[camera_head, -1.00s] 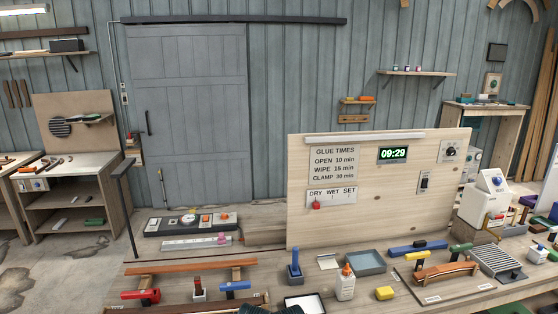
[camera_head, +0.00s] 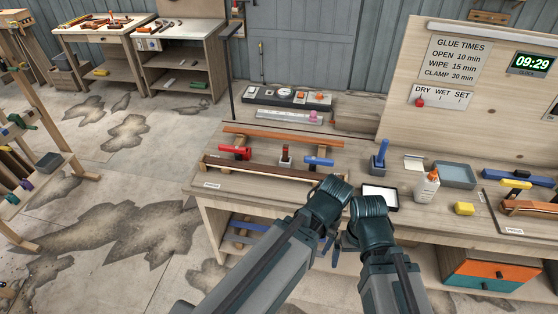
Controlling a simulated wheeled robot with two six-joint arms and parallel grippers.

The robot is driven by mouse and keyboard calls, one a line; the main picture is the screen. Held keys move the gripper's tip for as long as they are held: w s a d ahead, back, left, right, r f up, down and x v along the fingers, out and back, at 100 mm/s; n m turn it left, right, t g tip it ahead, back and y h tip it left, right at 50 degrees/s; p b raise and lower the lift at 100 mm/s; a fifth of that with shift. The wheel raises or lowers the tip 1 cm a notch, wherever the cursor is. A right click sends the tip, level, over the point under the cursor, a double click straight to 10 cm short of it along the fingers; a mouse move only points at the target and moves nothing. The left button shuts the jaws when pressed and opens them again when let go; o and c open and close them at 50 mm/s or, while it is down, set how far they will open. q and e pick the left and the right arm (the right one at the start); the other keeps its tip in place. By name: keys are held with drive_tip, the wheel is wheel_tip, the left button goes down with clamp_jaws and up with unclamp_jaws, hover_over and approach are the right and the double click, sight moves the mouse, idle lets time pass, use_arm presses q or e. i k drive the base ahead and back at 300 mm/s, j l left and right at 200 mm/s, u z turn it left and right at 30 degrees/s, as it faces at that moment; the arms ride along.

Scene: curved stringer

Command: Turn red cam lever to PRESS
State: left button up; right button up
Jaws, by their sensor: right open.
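The red cam lever (camera_head: 236,152) lies on the left part of the workbench, at the left end of a long wooden strip assembly. A blue lever (camera_head: 318,162) sits at the right end of the same assembly. The word PRESS cannot be read at this size. My right gripper (camera_head: 338,246) is open and low in front of the bench edge, apart from the red lever. My left arm comes in beside it; its gripper's fingers are too hidden to judge.
A switch panel (camera_head: 288,97) lies behind. A thin dark post (camera_head: 230,86) rises at the bench's left end. Floor on the left is open.

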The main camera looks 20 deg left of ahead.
sight(228, 148)
drive_tip(key=i+j, duration=0.15)
drive_tip(key=j, duration=0.2)
drive_tip(key=i+j+z, duration=0.1)
drive_tip(key=j, duration=0.3)
drive_tip(key=i+j, duration=0.15)
drive_tip(key=j, duration=0.2)
